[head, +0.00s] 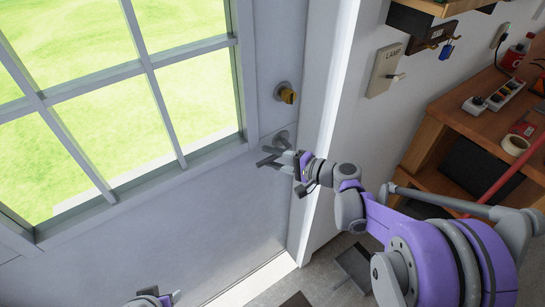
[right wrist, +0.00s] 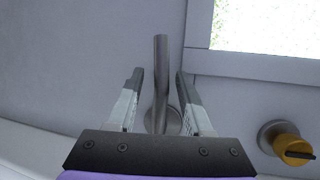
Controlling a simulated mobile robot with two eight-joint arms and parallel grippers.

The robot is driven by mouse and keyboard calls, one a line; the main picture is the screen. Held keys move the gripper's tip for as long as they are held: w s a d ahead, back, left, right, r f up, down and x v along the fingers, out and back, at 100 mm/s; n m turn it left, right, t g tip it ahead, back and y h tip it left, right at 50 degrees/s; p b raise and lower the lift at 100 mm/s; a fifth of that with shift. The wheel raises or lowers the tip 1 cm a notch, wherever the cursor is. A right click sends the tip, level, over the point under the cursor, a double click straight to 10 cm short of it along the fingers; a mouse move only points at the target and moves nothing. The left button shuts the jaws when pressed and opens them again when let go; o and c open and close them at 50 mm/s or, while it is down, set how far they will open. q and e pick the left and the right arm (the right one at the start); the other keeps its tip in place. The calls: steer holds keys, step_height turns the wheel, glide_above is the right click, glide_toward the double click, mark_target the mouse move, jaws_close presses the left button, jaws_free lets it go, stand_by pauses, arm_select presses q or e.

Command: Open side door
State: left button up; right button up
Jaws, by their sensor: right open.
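The side door (head: 180,235) is pale grey with a paned window and appears shut in its frame. Its metal lever handle (head: 281,138) is partly hidden by my right gripper in the head view. My right gripper (head: 268,158) is open at the handle. In the right wrist view, the lever (right wrist: 161,75) stands between the two spread fingers (right wrist: 158,90), with a visible gap on each side. A brass-coloured lock knob (head: 286,93) sits above the handle; it also shows in the right wrist view (right wrist: 292,148). My left gripper (head: 155,299) is only partly visible at the bottom edge.
The white door frame (head: 325,110) and a wall with a lamp switch (head: 385,70) are right of the door. A wooden workbench (head: 440,115) holds a power strip (head: 506,96) and tape roll (head: 515,144).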

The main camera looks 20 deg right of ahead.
jaws_close()
stand_by(1.4)
